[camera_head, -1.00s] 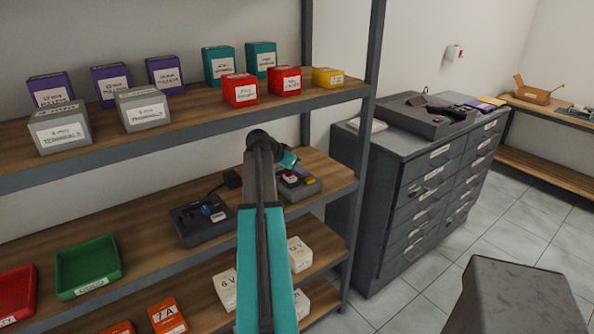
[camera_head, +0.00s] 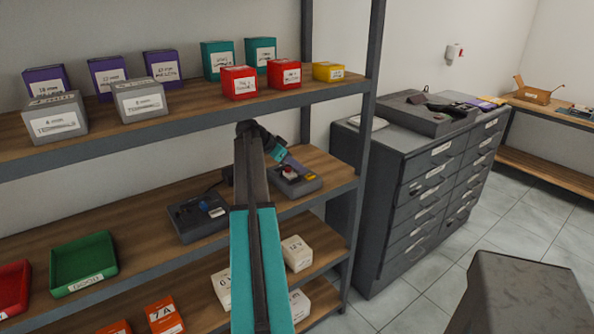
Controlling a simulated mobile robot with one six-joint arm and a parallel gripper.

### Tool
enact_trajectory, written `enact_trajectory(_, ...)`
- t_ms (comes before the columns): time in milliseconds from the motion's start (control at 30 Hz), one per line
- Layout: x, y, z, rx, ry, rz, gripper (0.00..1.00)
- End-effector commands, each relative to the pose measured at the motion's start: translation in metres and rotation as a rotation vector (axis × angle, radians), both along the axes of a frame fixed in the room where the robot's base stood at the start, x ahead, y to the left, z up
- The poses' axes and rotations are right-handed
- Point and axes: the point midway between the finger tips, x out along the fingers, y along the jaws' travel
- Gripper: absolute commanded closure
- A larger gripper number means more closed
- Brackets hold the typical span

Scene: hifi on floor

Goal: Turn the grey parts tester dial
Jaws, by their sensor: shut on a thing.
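A dark grey tester box (camera_head: 300,187) sits on the middle shelf at the right, with a red-and-white part (camera_head: 289,172) and a yellow patch on its top. My arm reaches up from the bottom, bends, and comes down to this box from the upper left. My gripper (camera_head: 303,171) is small in view at the top of the box, shut on the dial there. The dial itself is mostly hidden by the gripper, so its angle cannot be read. A second dark box (camera_head: 186,229) with a blue knob (camera_head: 205,206) stands to the left on the same shelf.
Purple, grey, teal, red and yellow labelled boxes line the upper shelf (camera_head: 200,118). A green tray (camera_head: 84,265) and a red tray lie left on the middle shelf. A shelf post (camera_head: 369,100) and a grey drawer cabinet (camera_head: 410,190) stand to the right.

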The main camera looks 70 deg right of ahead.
Motion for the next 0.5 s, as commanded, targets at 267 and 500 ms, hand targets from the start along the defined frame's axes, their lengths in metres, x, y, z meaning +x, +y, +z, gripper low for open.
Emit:
enact_trajectory(267,0.0038,-0.0034,-0.0009,0.0,-0.001,-0.145,0.95)
enact_trajectory(500,0.0036,-0.0028,-0.0001,0.0,0.0,-0.209,0.95)
